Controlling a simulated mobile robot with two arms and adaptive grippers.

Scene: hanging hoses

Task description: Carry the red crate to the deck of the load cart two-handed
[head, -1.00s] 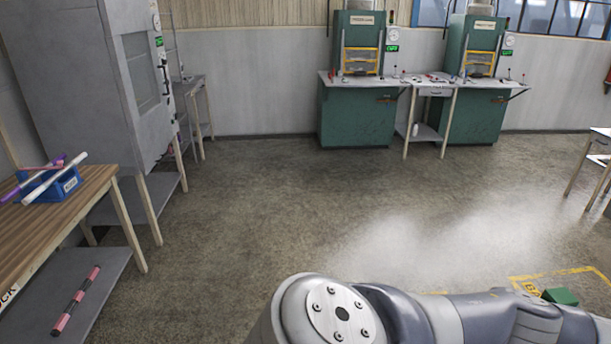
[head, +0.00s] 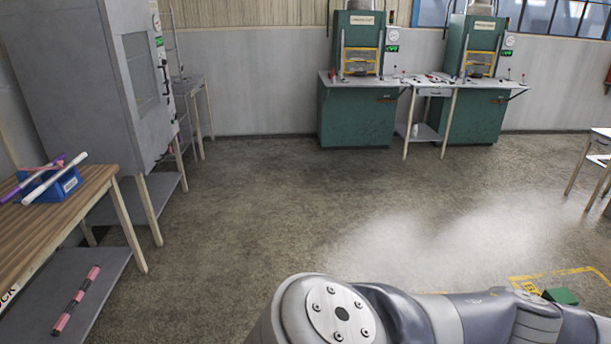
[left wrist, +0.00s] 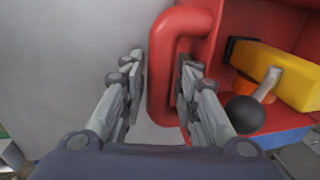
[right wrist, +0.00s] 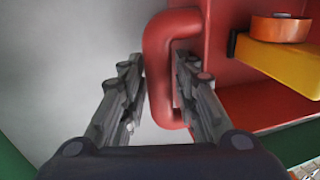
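The red crate (left wrist: 209,57) shows only in the wrist views, as a close red wall and an inside part. In the left wrist view a red bar handle (left wrist: 164,75) stands between the fingers of my left gripper (left wrist: 160,85); the right finger is in the handle's loop, and a narrow gap shows on the left. In the right wrist view another red handle (right wrist: 158,65) stands between the fingers of my right gripper (right wrist: 160,85), with a small gap beside the left finger. Both grippers look open around the handles. The load cart is not identifiable in any view.
In the crate lie a yellow item (left wrist: 283,75) and an orange roll (right wrist: 280,28). The head view shows a wooden bench (head: 70,215) with a blue bin (head: 52,186) at left, green machines (head: 358,112) at the back, and open floor (head: 260,215) between.

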